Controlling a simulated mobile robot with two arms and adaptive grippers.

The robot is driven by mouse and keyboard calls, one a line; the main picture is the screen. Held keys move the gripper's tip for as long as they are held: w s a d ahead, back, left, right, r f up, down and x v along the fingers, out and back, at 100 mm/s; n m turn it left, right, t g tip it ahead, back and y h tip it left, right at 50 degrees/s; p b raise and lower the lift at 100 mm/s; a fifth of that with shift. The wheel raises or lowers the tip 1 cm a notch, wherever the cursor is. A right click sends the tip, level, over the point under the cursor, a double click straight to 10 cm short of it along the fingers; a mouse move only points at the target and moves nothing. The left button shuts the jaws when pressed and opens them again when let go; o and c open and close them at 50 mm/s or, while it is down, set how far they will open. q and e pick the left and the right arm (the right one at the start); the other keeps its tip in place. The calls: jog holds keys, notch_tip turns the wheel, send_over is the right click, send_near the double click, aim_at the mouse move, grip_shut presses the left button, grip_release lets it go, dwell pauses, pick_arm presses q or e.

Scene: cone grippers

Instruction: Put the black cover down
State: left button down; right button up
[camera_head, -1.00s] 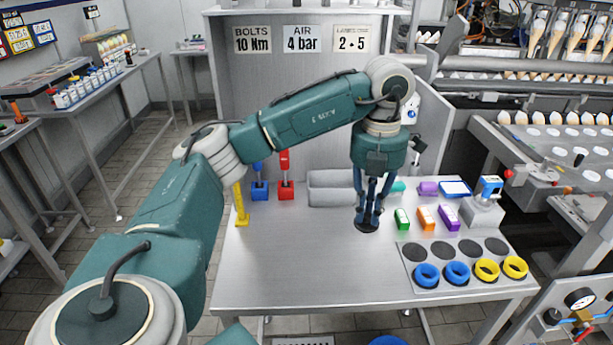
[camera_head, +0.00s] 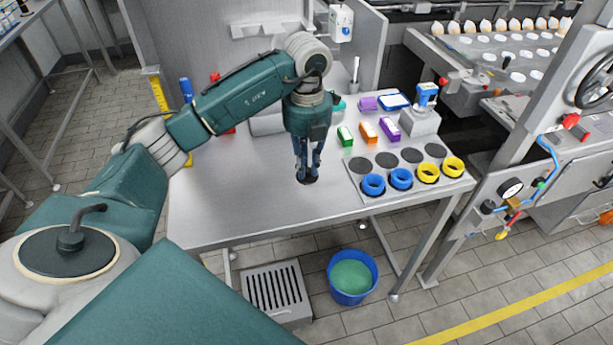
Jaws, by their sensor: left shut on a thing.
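My left gripper (camera_head: 307,172) points straight down over the middle of the metal table (camera_head: 235,205). It is shut on the black cover (camera_head: 307,180), a small dark round disc at its fingertips. The cover is at or just above the table top; I cannot tell whether it touches. It is apart from the grey plate with dark round spots (camera_head: 352,165) to its right. My right gripper is not in view.
Blue rings (camera_head: 373,185) and yellow rings (camera_head: 453,167) sit along the plate's front. Green (camera_head: 345,136), orange (camera_head: 368,133) and purple blocks (camera_head: 390,128) stand behind it. A blue bucket (camera_head: 352,290) is on the floor. The table's front left is clear.

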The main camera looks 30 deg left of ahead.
aim_at(307, 176)
pick_arm(q)
notch_tip(307, 176, down, 4)
jog(key=shift+f+p, duration=0.1)
jog(key=shift+p, duration=0.35)
jog(key=shift+f, duration=0.4)
jog(key=shift+f, duration=0.1)
jog(key=c, duration=1.7)
grip_release()
jog(key=shift+o, duration=0.2)
